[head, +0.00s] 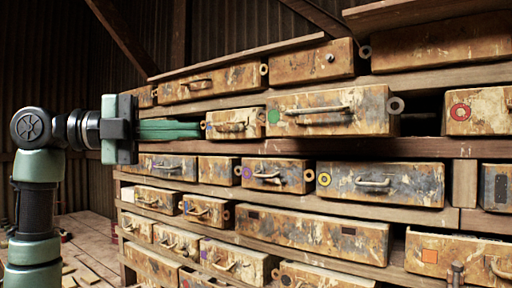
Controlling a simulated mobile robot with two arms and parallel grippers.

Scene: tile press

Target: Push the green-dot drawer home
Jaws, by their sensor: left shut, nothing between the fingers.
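The green-dot drawer (360,105) is a wide, worn, rusty-cream box in the upper middle of the rack. Its green dot (273,117) is at the left of its front, beside a long bar handle (310,115). Its front stands out from the rack. My left gripper (198,130) is shut and empty, its green fingers pointing right. The fingertips are left of the green-dot drawer, beside a smaller drawer with a handle (232,125); whether they touch that one I cannot tell. My right gripper is not in view.
The rack holds several other drawers, some jutting out, such as the yellow-ring drawer (385,183) below and the red-ring drawer (480,111) at right. A dark gap (421,126) lies right of the green-dot drawer. A wooden shelf board (400,148) runs beneath it.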

